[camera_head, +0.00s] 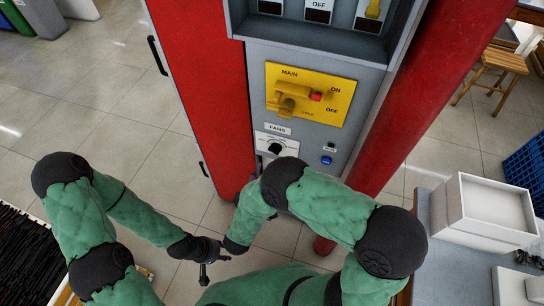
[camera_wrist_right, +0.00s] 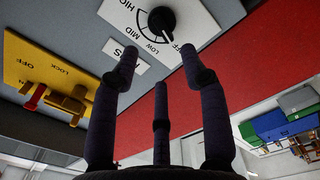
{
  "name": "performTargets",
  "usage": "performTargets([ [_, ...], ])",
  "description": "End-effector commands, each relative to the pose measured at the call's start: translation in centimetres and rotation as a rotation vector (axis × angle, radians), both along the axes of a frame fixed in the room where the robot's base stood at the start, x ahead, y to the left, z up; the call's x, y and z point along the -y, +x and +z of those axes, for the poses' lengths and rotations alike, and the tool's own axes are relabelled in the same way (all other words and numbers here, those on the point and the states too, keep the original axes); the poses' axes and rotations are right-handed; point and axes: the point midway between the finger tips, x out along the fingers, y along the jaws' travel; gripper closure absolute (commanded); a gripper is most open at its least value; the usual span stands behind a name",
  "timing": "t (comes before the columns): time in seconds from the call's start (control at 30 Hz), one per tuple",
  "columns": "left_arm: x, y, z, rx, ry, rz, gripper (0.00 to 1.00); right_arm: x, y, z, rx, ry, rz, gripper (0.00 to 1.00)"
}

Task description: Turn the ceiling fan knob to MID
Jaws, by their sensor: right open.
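The fan knob (camera_wrist_right: 161,20) is a round black dial on a white plate with HIGH, MID, LOW and OFF marks, upside down in the right wrist view. Its white pointer appears to face between LOW and OFF.
A yellow MAIN switch plate (camera_head: 310,94) sits above the knob on the grey cabinet. A blue button (camera_head: 327,160) is to the knob's right. Red pillars (camera_head: 205,90) flank the panel. A table with a white box (camera_head: 488,212) stands at right.

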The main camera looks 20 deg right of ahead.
Motion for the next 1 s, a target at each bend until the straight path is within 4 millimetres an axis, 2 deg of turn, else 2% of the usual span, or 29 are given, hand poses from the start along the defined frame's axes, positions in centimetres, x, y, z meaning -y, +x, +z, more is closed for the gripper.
performTargets([
  [0.2, 0.0, 0.0, -1.5, 0.0, 0.0, 0.0, 0.6, 2.3, 3.3, -0.3, 0.001, 0.004, -0.005, 0.55],
  [0.4, 0.0, 0.0, -2.2, 0.0, 0.0, 0.0, 0.6, 3.8, 5.5, -0.2, 0.0, 0.005, -0.002, 0.55],
  [0.6, 0.0, 0.0, -2.5, 0.0, 0.0, 0.0, 0.6, 4.4, 6.4, -0.1, -0.001, 0.003, 0.0, 0.55],
  [0.87, 0.0, 0.0, -2.4, 0.0, 0.0, 0.0, 0.6, 4.4, 6.5, -0.1, 0.0, 0.003, 0.001, 0.55],
  [0.93, 0.0, 0.0, -2.4, 0.0, 0.0, 0.0, 0.6, 4.4, 6.5, -0.1, 0.0, 0.003, 0.001, 0.69],
  [1.0, 0.0, 0.0, -2.4, 0.0, 0.0, 0.0, 0.6, 4.4, 6.5, -0.1, 0.0, 0.003, 0.001, 0.89],
])
